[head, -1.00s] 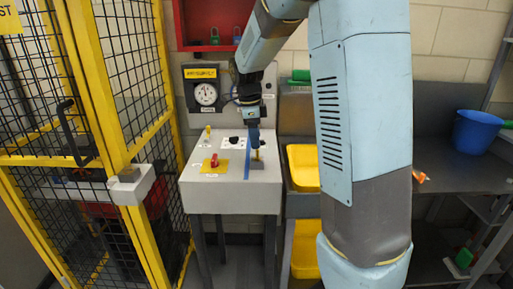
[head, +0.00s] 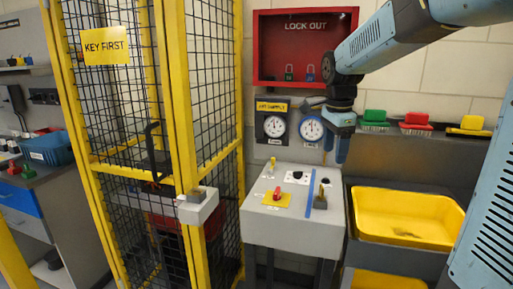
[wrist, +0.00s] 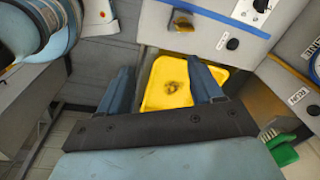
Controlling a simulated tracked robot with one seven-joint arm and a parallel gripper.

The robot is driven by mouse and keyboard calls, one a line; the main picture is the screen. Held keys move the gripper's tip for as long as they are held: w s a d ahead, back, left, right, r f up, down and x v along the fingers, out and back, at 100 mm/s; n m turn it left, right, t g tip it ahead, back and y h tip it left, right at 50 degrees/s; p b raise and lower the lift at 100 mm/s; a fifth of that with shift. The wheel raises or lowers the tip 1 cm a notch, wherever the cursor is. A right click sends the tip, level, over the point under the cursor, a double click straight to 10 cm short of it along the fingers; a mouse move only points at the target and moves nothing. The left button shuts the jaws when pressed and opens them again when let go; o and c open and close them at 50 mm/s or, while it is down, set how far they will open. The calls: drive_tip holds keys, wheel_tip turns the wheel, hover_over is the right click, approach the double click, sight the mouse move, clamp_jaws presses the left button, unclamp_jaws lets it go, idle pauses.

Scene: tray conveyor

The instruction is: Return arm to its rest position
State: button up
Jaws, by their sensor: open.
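My gripper (head: 337,150) hangs fingers-down in front of the wall gauges, above the right end of the grey control console (head: 262,222). It touches nothing that I can see. In the wrist view my gripper (wrist: 162,86) shows two blue fingers spread apart with nothing held between them. A yellow tray (wrist: 158,98) lies well below, seen through the gap. My arm comes in from the upper right of the head view, bent, with a large pale blue link at the right edge.
A mesh cage with yellow posts (head: 178,110) stands left of the console. A red lock-out box (head: 268,48) hangs behind my arm. Brushes, including a green one (head: 375,118), sit on a ledge above a yellow tray (head: 405,218). Open air surrounds the gripper's front.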

drive_tip(key=s+f+n+t, duration=0.1)
drive_tip(key=s+n+t, duration=0.3)
drive_tip(key=s+n, duration=1.2)
drive_tip(key=s, duration=0.5)
drive_tip(key=shift+s+d+f+t+y, duration=0.25)
drive_tip(key=shift+s+d+t+y, duration=0.05)
drive_tip(key=shift+s, duration=0.05)
